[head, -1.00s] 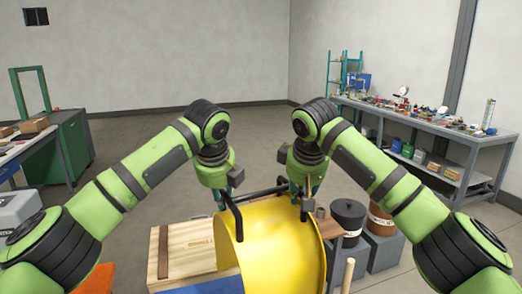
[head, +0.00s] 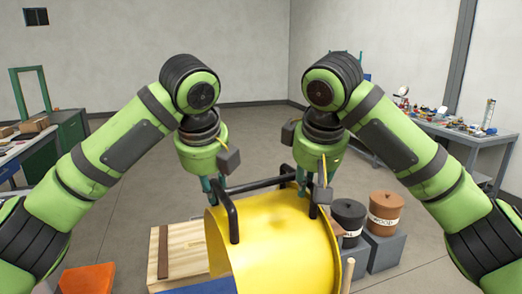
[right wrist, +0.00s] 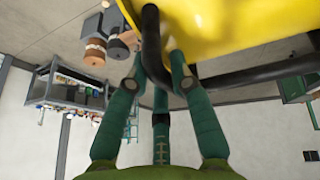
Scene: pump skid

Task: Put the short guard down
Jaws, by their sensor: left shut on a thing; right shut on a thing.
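The short guard (head: 270,243) is a curved yellow sheet with black bar handles on top. It sits in front of me in the head view, and its lower part runs out of the frame. My left gripper (head: 217,188) is shut on the black handle at its left side. My right gripper (head: 313,190) is shut on the handle at its right side. In the right wrist view, the fingers of my right gripper (right wrist: 155,72) close around the black bar beside the yellow sheet (right wrist: 225,25).
A wooden board (head: 172,250) lies left of the guard, partly behind it. A black pot (head: 349,215) and a brown pot (head: 385,208) stand on grey blocks at the right. An orange panel (head: 88,279) is at lower left. A cluttered workbench (head: 455,138) stands at the right.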

